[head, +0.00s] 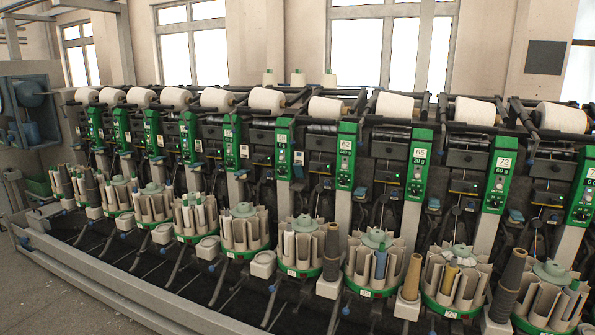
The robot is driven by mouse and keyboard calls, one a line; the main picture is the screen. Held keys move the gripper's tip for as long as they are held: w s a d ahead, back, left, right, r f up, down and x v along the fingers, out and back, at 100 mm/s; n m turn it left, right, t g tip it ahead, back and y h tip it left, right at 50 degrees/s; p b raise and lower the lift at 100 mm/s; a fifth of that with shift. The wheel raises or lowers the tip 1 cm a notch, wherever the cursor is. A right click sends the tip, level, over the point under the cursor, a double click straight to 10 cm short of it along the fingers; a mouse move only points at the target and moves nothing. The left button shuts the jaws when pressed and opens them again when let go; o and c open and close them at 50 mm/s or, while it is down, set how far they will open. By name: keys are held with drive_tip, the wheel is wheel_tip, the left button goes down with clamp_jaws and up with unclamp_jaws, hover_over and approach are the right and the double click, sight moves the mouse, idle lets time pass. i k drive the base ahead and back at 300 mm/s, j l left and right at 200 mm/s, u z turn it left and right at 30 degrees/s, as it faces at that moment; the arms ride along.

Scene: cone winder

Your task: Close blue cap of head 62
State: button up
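Head 62 is a winding head in the middle of the row in the head view. Its green panel (346,155) carries a white label reading 62. A small blue part (360,190) shows just below and right of this panel. It may be the blue cap, but it is too small to tell whether it is open or closed. My gripper is not in view.
Similar heads stand on both sides, including one labelled 65 (419,165). Round bobbin magazines (301,272) line the front at low height. White yarn packages (327,108) sit along the top. A grey rail (100,275) runs along the floor at the lower left.

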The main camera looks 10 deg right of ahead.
sight(298, 167)
drive_tip(key=i+j, duration=0.2)
drive_tip(key=i, duration=0.15)
drive_tip(key=i+j+z, duration=0.2)
drive_tip(key=i+j, duration=0.45)
drive_tip(key=j, duration=0.15)
drive_tip(key=i+j+z, duration=0.15)
drive_tip(key=i+j, duration=0.15)
drive_tip(key=i+j+z, duration=0.1)
drive_tip(key=i+j, duration=0.15)
drive_tip(key=j, duration=0.15)
drive_tip(key=i+j+z, duration=0.1)
drive_tip(key=i+j, duration=0.15)
drive_tip(key=j, duration=0.15)
drive_tip(key=i+j, duration=0.2)
drive_tip(key=j, duration=0.2)
drive_tip(key=z, duration=0.05)
